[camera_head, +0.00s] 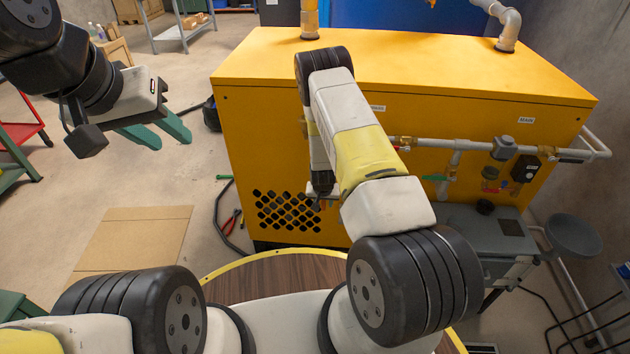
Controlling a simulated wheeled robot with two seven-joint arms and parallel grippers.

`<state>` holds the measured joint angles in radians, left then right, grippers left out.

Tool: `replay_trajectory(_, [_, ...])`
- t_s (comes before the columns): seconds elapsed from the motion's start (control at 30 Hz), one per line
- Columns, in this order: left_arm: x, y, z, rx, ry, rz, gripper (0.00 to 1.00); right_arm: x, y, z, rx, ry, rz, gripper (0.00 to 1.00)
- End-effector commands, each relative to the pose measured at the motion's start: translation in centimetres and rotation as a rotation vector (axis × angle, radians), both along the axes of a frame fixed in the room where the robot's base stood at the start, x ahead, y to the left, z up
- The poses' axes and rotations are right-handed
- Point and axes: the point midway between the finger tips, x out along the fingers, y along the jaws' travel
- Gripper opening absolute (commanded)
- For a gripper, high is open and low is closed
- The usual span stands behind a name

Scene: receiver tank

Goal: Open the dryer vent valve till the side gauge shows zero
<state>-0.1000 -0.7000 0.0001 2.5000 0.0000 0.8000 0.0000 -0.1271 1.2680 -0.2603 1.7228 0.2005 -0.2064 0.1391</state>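The dryer appears to be the large yellow cabinet (480,105). On its front right, a grey pipe run carries brass fittings, a green lever handle (434,178) and a red handle (497,190). I cannot tell which is the vent valve. A black box-like fitting (525,168) hangs by the pipe; no gauge reading is legible. My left gripper (174,142) is at the upper left, its teal fingers apart and empty, well away from the dryer. My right arm reaches up in front of the cabinet and folds down behind its own forearm; its fingers are hidden.
A grey unit (485,240) stands below the pipes, with a round grey stool-like disc (574,237) beside it. Red-handled pliers (231,223) and a dark hose lie on the floor. A cardboard sheet (130,238) lies at left. A red-and-green cart (20,150) stands far left.

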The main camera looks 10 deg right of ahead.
Motion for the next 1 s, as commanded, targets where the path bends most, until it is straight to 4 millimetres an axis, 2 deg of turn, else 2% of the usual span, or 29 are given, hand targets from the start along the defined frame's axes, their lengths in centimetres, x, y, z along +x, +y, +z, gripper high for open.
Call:
replay_trajectory(0.13, [0.00,0.00,0.00,0.000,0.000,0.000,0.36,0.47,-0.16,-1.21,0.000,0.000,0.000,0.37])
replay_trajectory(0.43, [0.00,0.00,0.00,0.000,0.000,0.000,0.36,0.62,-0.17,-1.44,0.000,-0.001,0.000,0.37])
replay_trajectory(0.47, [0.00,0.00,0.00,0.000,0.000,0.000,0.36,0.62,-0.17,-1.44,0.000,-0.001,0.000,0.33])
replay_trajectory(0.63, [0.00,0.00,0.00,0.000,0.000,0.000,0.36,0.60,-0.17,-1.44,0.000,-0.001,0.000,0.00])
replay_trajectory(1.0, [0.00,0.00,0.00,0.000,0.000,0.000,0.36,0.59,-0.17,-1.42,0.000,0.000,0.000,0.00])
